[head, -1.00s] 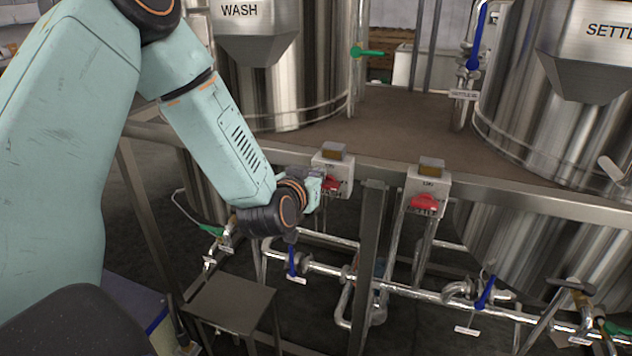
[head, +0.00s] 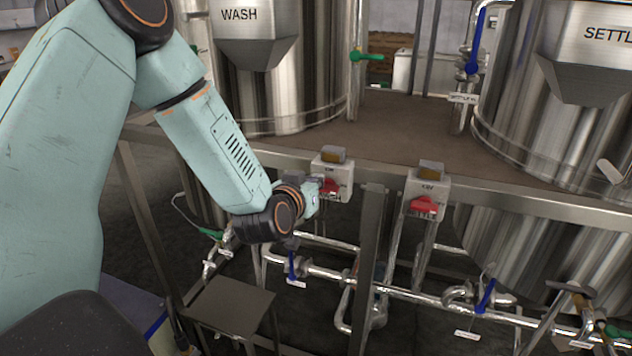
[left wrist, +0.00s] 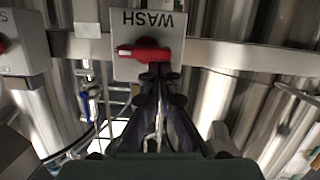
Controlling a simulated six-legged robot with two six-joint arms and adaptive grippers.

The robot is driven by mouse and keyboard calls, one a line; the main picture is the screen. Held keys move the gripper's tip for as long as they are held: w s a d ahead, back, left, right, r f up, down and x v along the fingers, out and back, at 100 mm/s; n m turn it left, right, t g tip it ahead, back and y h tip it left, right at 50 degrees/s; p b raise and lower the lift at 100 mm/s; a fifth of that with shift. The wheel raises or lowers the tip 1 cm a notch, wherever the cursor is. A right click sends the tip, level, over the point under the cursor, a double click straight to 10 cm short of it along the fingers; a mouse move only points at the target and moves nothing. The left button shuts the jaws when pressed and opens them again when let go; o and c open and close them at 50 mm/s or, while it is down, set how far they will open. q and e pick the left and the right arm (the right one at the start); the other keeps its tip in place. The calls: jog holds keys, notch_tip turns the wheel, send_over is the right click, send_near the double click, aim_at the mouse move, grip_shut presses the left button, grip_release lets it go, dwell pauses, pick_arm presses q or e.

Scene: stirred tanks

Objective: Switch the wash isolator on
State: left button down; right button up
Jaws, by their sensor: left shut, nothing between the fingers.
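The wash isolator (head: 343,168) is a pale grey box on the frame rail below the WASH tank, with a red handle (head: 333,188) on its front. In the left wrist view the box (left wrist: 128,70) reads WASH upside down, and its red handle (left wrist: 140,53) lies sideways across the picture. My left gripper (head: 317,190) is at the handle, partly hidden by its own wrist. In the left wrist view its shut, empty fingers (left wrist: 160,74) are close below the handle's right part; I cannot tell whether they touch it. My right gripper is not in view.
A second isolator (head: 429,183) with a red handle is to the right on the same rail (head: 387,176). The WASH tank (head: 285,95) and a settling tank (head: 540,130) stand behind. Pipes (head: 400,291) with blue-handled valves run below. A small metal stand (head: 231,306) is lower left.

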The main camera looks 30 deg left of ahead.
pick_arm(q)
jog(key=shift+a+f+n+h, duration=0.2)
jog(key=shift+n+h, duration=0.1)
jog(key=shift+n, duration=0.5)
jog(key=f+n+t+h+b, duration=0.1)
jog(key=n+b, duration=0.2)
jog(key=n, duration=0.1)
jog(key=f+n+t+b, duration=0.1)
jog(key=n+b, duration=0.2)
jog(key=f+n+h+b, duration=0.1)
jog(key=n+b, duration=0.3)
jog(key=shift+s+a+f+n+t+h, duration=0.2)
jog(key=shift+a+n+t+h, duration=0.1)
jog(key=shift+a+t, duration=0.1)
dwell(0.4)
